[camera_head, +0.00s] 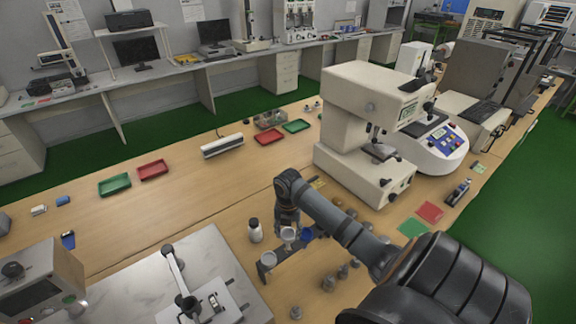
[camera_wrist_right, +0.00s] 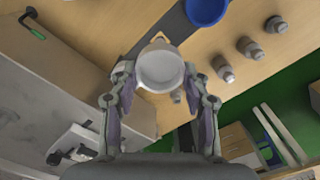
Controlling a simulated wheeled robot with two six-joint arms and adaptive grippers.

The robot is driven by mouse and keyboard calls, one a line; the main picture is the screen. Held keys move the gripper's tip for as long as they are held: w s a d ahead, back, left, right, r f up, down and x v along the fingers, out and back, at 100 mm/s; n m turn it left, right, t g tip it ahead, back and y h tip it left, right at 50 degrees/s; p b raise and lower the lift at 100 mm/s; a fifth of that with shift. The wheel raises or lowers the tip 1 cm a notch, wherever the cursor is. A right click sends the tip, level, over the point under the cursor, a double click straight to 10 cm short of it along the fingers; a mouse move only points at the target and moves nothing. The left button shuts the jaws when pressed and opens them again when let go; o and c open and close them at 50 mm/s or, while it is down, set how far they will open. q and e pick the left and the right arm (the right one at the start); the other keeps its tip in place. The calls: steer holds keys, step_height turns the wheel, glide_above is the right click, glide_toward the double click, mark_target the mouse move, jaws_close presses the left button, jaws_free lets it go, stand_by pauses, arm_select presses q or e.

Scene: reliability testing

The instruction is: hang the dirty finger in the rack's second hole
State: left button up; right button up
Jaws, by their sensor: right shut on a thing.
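My right gripper (camera_head: 288,222) points down over the dark rack (camera_head: 268,264). In the right wrist view, its fingers (camera_wrist_right: 157,78) are shut on a white round cup-shaped piece (camera_wrist_right: 160,69) with a tan edge. The white piece also shows below the gripper in the head view (camera_head: 289,235). I cannot tell whether it is the dirty finger or see dirt on it. The rack shows as a dark strip in the wrist view (camera_wrist_right: 178,24). A blue cup (camera_head: 307,234) is beside the white piece. The rack's holes cannot be made out. My left gripper is not in view.
A white bottle with a dark cap (camera_head: 255,231) stands left of the gripper. Several small grey metal pieces (camera_head: 343,271) stand to the right, partly near my arm. A marble-topped plate with a fixture (camera_head: 140,290) is front left. A large cream tester (camera_head: 350,135) stands behind.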

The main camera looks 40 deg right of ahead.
mark_target(288, 237)
steer(key=shift+f, duration=0.6)
steer(key=shift+f+b, duration=0.15)
steer(key=shift+b, duration=0.2)
steer(key=shift+f+b, duration=0.85)
steer(key=shift+f, duration=0.7)
steer(key=shift+f, duration=0.1)
steer(key=shift+f+b, duration=0.35)
steer(key=shift+f, duration=0.25)
steer(key=o, duration=1.2)
steer(key=shift+o, duration=0.2)
